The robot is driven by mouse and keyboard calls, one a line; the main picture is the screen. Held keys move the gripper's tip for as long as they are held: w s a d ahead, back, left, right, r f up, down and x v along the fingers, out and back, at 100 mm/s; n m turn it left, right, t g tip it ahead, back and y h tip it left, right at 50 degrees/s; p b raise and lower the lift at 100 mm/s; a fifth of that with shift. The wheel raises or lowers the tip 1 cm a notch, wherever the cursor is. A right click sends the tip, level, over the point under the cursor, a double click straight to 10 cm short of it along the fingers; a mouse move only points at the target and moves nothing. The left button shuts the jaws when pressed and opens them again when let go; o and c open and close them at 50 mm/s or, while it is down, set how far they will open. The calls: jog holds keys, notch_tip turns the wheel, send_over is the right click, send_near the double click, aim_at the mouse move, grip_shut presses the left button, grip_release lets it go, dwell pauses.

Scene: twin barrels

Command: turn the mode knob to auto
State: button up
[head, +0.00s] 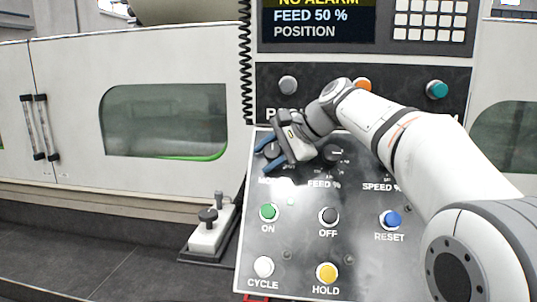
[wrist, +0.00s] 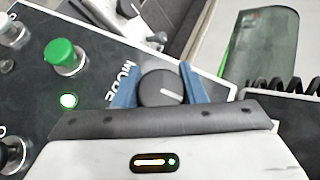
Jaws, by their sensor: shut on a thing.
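The mode knob (wrist: 160,88) is a dark round knob with a pale pointer line, next to the label "MODE" in the wrist view. My gripper (wrist: 157,84) has its two blue fingers on either side of the knob, shut on it. The pointer line slants toward the lower right in the wrist view. In the head view my gripper (head: 268,158) is at the upper left of the sloped control panel (head: 300,240), and it hides most of the knob and its label. The position marks around the knob cannot be read.
The feed knob (head: 333,154) is just right of my gripper. Below are a green ON button (head: 268,212), a black OFF button (head: 328,215) and a blue RESET button (head: 389,219). A screen (head: 318,22) stands above. A coiled cable (head: 246,60) hangs left of it.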

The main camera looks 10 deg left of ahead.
aim_at(277, 148)
jog(key=shift+r, duration=0.25)
jog(key=o, duration=1)
jog(key=shift+f, duration=0.2)
jog(key=shift+c, duration=0.2)
jog(key=b+v, duration=0.1)
jog(key=v, duration=0.7)
jog(key=shift+a, duration=0.1)
